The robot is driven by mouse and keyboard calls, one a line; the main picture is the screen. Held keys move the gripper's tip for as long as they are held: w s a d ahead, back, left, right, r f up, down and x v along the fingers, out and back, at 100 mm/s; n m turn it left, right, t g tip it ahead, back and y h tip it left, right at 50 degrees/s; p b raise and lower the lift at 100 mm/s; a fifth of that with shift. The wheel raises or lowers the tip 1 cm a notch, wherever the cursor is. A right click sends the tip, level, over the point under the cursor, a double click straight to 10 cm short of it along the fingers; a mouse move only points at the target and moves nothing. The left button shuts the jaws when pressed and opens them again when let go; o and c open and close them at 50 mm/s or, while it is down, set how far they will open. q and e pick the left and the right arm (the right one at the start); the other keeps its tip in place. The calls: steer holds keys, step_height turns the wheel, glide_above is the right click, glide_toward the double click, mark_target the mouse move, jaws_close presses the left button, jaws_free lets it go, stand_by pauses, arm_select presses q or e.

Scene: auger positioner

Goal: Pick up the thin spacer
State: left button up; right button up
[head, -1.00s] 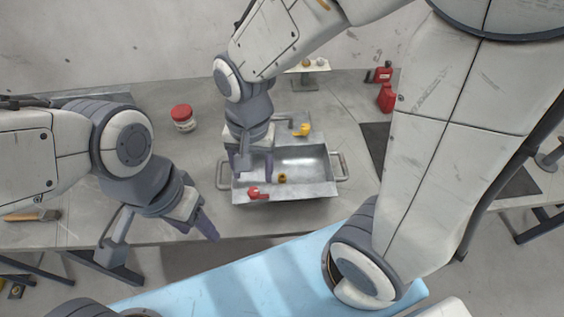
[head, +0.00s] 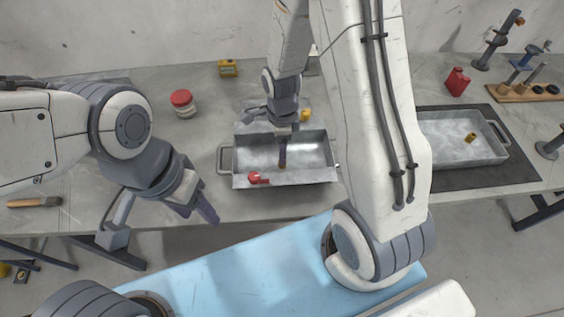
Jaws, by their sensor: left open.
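A metal tray (head: 236,160) with side handles stands on the bench in the middle of the head view. A small red part (head: 257,178) lies at its front left. My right gripper (head: 282,166) points down into this tray. Its fingers overlap from this side, so I cannot tell its opening or whether it holds anything. No brass ring shows in this tray; the gripper may hide one. A second tray (head: 500,153) at the right holds a small brass ring-like part (head: 471,137). I cannot tell which part is the thin spacer. My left gripper (head: 198,210) is open and empty by the front edge.
A red-lidded jar (head: 183,103) and a yellow box (head: 228,68) stand behind left. A yellow part (head: 305,115) is behind the middle tray. A brush (head: 35,202) lies front left.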

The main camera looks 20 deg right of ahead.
steer(key=f, duration=0.3)
steer(key=shift+s+f+p, duration=0.3)
steer(key=shift+p, duration=0.1)
steer(key=shift+f, duration=0.65)
steer(key=shift+c, duration=0.4)
jaws_close()
steer(key=shift+w, duration=0.1)
